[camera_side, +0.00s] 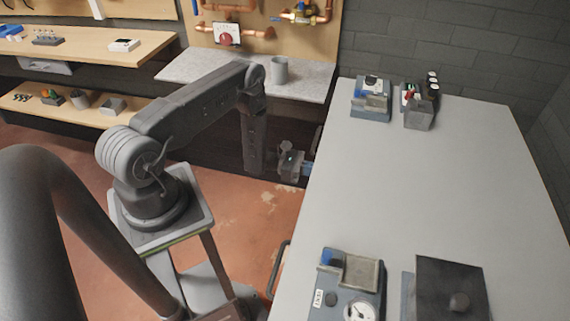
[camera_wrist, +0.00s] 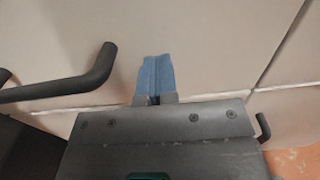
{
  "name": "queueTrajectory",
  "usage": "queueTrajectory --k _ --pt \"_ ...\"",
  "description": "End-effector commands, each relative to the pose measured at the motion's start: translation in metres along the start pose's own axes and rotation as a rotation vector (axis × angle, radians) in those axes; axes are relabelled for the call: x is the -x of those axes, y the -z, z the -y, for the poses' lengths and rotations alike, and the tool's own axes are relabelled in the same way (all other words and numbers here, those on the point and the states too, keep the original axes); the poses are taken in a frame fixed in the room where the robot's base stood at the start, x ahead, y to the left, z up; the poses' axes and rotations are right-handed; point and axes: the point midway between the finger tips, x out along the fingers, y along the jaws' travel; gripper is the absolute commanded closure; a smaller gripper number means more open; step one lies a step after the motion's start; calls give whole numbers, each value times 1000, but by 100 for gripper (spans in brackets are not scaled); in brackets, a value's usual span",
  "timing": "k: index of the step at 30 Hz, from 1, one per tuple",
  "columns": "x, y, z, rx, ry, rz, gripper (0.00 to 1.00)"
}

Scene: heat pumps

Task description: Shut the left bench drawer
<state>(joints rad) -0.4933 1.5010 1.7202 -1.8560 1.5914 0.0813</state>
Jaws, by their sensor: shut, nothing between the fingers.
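My gripper (camera_side: 308,169) is at the left long edge of the pale grey bench, near the bench's far half in the side view. In the wrist view, its blue fingers (camera_wrist: 155,78) are shut with nothing between them. They point at a pale drawer front (camera_wrist: 205,45), just right of a dark bar handle (camera_wrist: 65,90). I cannot tell whether the fingertips touch the front. A seam runs below the front and another to its right. How far the drawer stands out cannot be told; the side view mostly hides the fronts under the bench top.
The bench top (camera_side: 420,190) is clear in the middle, with devices at its far end (camera_side: 370,100) and near end (camera_side: 350,285). A dark handle (camera_side: 278,268) sticks out from the bench nearer the camera. Behind my arm are shelves and a stone counter with a grey mug (camera_side: 279,71).

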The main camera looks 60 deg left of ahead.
Motion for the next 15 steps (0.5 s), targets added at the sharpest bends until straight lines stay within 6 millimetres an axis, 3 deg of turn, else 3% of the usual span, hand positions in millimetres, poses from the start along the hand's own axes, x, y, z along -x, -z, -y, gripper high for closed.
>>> queueTrajectory --k 15 --pt "112 1 -1 10 -27 3 100"
